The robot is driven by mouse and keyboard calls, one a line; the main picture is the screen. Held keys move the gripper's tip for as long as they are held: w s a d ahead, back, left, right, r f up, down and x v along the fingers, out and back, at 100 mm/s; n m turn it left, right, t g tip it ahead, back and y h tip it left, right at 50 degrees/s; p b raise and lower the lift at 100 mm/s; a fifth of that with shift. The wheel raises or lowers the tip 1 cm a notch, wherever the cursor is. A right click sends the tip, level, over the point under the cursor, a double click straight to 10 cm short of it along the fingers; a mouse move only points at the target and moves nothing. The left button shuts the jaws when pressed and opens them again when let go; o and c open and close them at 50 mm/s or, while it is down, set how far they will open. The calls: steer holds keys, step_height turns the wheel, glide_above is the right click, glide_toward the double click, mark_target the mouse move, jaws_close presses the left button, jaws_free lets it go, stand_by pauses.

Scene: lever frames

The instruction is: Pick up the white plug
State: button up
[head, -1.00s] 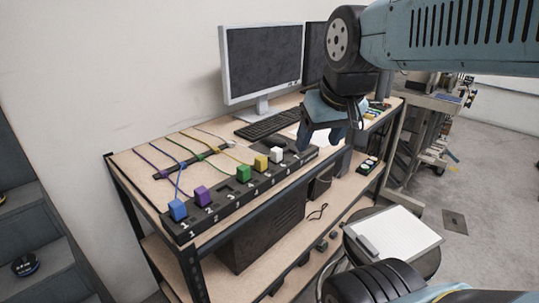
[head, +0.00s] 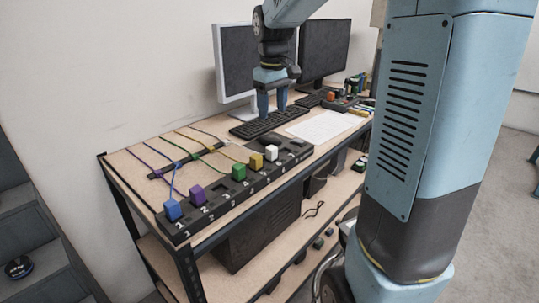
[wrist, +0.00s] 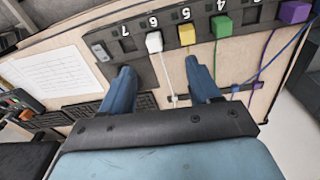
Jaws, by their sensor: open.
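The white plug (head: 271,152) sits upright in the black numbered socket strip (head: 213,214), towards its far right end. It also shows in the wrist view (wrist: 154,42), with a white cable trailing from it down between my fingers. My gripper (head: 273,114) is open and empty, above the table near the keyboard, behind the strip and apart from the plug. In the wrist view my two blue fingers (wrist: 161,86) are spread wide, with the plug just beyond their tips, nearer the left finger.
Yellow (head: 256,162), green (head: 239,172), purple (head: 197,192) and blue (head: 172,209) plugs stand in the same strip. Their cables run back across the table (head: 138,165). A keyboard (head: 258,125), paper sheet (head: 325,126) and two monitors (head: 325,49) lie behind.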

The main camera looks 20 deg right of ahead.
glide_above(271, 147)
step_height(271, 147, down, 2)
steer(key=shift+n+g, duration=0.4)
steer(key=f, duration=0.9)
steer(key=shift+w+a+f, duration=0.1)
steer(key=shift+w+a, duration=0.15)
steer(key=shift+a, duration=0.05)
steer(key=shift+s+d+f, duration=0.15)
steer(key=shift+s+f, duration=0.05)
steer(key=shift+f, duration=1.15)
steer(key=shift+s+d+f, duration=0.15)
steer(key=shift+f, duration=1.15)
steer(key=c, duration=1)
